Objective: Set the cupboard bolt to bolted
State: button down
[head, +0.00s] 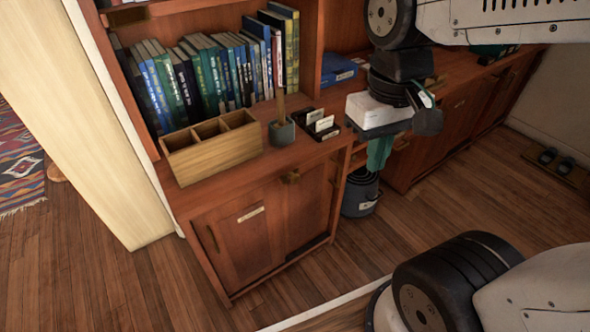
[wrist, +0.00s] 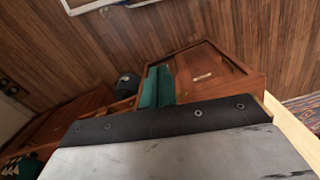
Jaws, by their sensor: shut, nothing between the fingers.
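The wooden cupboard (head: 240,238) stands left of centre in the head view, with a pale label and a vertical handle (head: 212,238) on its door. A small brass fitting (head: 291,177) at the top of its front looks like the bolt; its setting is too small to tell. My gripper (head: 378,160) has teal fingers pointing down, to the right of the cupboard and apart from the fitting. The fingers are shut and empty. In the wrist view the gripper (wrist: 157,78) overlaps the cupboard front (wrist: 215,85); I cannot make out the bolt there.
On the cupboard top are a wooden divided box (head: 211,153), a grey pot (head: 282,131) and a black card tray (head: 318,127). Books (head: 205,75) fill the shelf behind. A dark bin (head: 360,193) stands below my gripper. The floor in front is clear.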

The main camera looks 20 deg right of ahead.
jog(key=w+f+n+g, duration=0.1)
jog(key=w+f+n, duration=0.4)
jog(key=w, duration=0.6)
jog(key=n+t, duration=0.1)
jog(key=n, duration=1.3)
send_over(296, 177)
notch_tip(296, 177, down, 9)
jog(key=shift+w+d+r+n, duration=0.1)
jog(key=shift+w+n, duration=0.15)
jog(key=shift+n, duration=0.45)
notch_tip(296, 177, down, 14)
jog(key=shift+s+f, duration=0.15)
jog(key=shift+f, duration=1.55)
